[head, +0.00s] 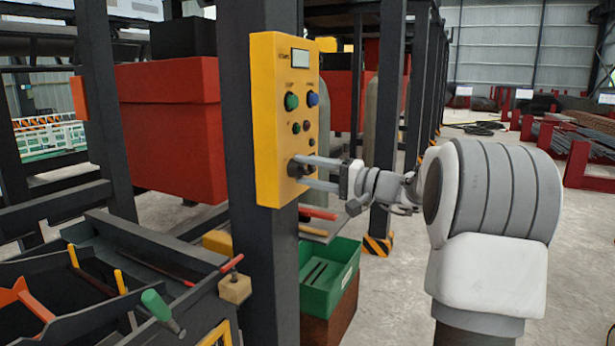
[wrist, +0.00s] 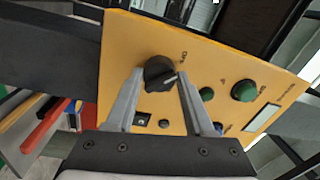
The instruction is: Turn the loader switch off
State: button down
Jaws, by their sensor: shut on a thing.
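The yellow control panel (head: 268,125) is fixed to a dark upright post. It also fills much of the wrist view (wrist: 212,70). The loader switch, a black rotary knob (wrist: 157,72) with a pale pointer line, sits on the panel's lower part; the same knob shows in the head view (head: 294,169). My gripper (head: 299,171) reaches it from the right. In the wrist view, my gripper's (wrist: 160,82) two grey fingers are on either side of the knob, shut on it. The pointer line aims toward the right finger.
Green (head: 291,101) and blue (head: 312,99) buttons and a small display (head: 300,58) are higher on the panel. A tool rack (head: 110,270) stands lower left. A green bin (head: 325,280) is below the panel. Open floor lies to the right.

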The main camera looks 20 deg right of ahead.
jog(key=shift+c, duration=1.4)
grip_release()
jog(key=p+v, duration=0.2)
jog(key=v, duration=1.5)
jog(key=shift+s+d, duration=0.15)
jog(key=shift+s, duration=0.05)
